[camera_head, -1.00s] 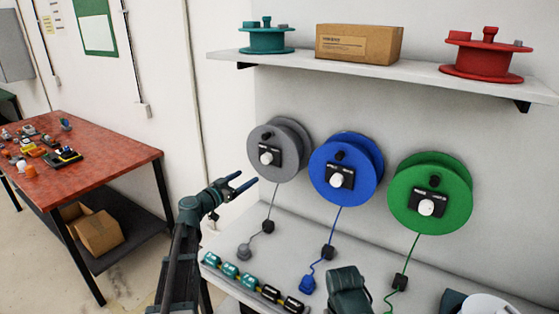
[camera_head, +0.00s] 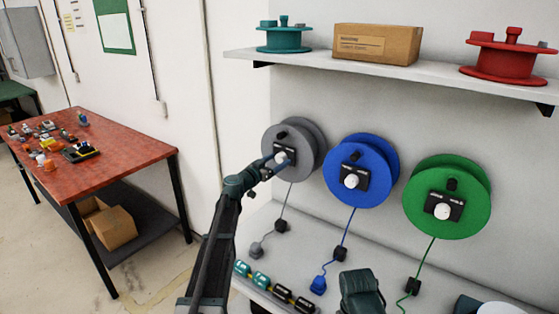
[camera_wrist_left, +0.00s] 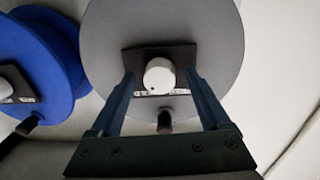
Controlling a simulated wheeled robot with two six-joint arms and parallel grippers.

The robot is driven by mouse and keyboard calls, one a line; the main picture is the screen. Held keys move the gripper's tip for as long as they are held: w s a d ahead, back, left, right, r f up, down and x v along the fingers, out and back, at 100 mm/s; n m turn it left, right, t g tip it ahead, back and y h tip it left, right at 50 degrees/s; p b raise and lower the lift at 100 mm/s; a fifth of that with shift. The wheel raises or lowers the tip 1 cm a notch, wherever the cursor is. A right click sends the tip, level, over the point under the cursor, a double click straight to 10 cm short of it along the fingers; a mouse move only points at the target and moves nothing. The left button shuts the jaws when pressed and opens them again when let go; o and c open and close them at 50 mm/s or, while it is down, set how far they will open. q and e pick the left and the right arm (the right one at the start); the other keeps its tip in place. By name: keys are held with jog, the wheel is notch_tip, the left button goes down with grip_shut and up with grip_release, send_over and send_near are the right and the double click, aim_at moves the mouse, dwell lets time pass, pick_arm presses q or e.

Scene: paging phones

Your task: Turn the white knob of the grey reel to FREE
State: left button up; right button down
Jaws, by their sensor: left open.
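The grey reel (camera_head: 311,148) is mounted on the wall, leftmost of three reels. It also fills the middle of the left wrist view (camera_wrist_left: 205,40). Its white knob (camera_wrist_left: 159,76) sits on a black plate (camera_wrist_left: 135,62) with small lettering I cannot read. My left gripper (camera_head: 276,162) is at the front of the grey reel and partly hides the plate and knob in the head view. In the left wrist view its two blue fingers (camera_wrist_left: 160,84) are open, one on each side of the knob, with gaps between. My right gripper is not identifiable.
A blue reel (camera_head: 340,180) and a green reel (camera_head: 425,220) hang to the right, each with a white knob. A shelf (camera_head: 440,72) runs above. Cords and plugs hang to the bench (camera_head: 320,232) below. A red table (camera_head: 120,157) stands left.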

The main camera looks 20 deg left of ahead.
pick_arm(q)
jog(key=shift+x, duration=0.85)
grip_shut()
